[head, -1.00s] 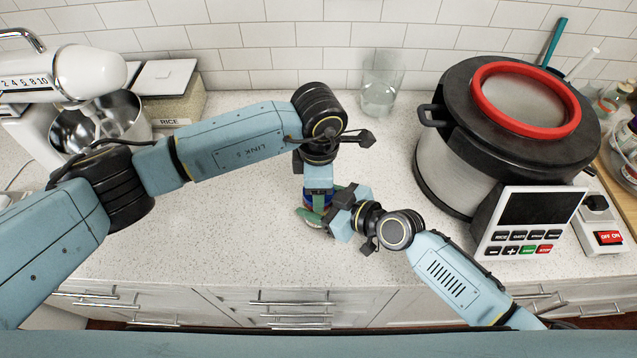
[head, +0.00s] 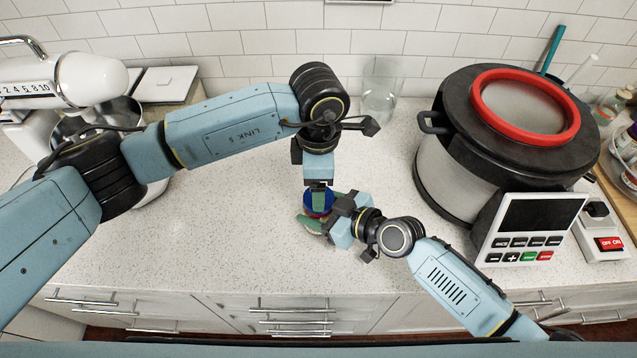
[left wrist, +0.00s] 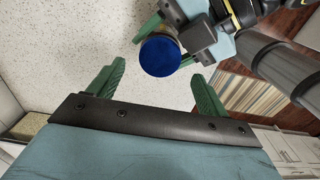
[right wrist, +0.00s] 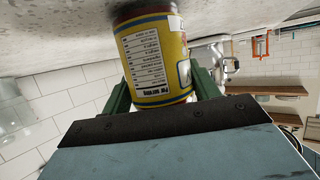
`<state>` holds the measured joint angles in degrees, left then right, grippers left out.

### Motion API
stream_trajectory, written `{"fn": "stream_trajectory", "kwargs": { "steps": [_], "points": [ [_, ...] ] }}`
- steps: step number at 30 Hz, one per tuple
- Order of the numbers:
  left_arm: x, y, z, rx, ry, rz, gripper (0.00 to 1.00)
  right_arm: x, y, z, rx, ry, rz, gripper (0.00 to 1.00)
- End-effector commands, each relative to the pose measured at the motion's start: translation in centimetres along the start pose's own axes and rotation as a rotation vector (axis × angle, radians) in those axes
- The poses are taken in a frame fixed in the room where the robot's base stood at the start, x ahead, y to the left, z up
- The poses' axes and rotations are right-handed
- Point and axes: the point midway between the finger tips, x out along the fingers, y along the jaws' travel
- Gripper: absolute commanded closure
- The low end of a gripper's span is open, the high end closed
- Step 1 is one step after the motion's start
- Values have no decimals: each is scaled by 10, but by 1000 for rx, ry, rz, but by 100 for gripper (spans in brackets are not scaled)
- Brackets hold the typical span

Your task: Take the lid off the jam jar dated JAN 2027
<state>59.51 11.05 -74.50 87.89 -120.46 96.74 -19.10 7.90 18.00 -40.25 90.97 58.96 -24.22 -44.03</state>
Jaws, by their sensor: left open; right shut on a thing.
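A large pressure cooker (head: 440,170) with a control panel stands to the right. A clear glass (head: 380,95) is at the back by the tiled wall. A white stand mixer (head: 85,78) is at the left. The counter (head: 215,235) around the jar is clear.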

Motion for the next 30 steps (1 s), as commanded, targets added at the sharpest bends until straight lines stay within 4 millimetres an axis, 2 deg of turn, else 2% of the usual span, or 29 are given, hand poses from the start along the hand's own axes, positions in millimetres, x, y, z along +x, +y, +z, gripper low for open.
{"fn": "stream_trajectory", "kwargs": {
  "steps": [5,15,21,26,30],
  "points": [
    [-4,0,0,114,0,1,22,0,0,1,0,-1,0,100],
    [-23,1,1,734,0,5,22,0,0,1,0,-1,0,100],
    [-31,1,0,1031,1,1,22,0,0,1,0,-1,0,100],
    [-34,0,0,1151,0,0,22,0,0,1,0,-1,0,100],
    [-26,0,0,1181,-1,-3,22,0,0,1,0,-1,0,100]
  ]
}}
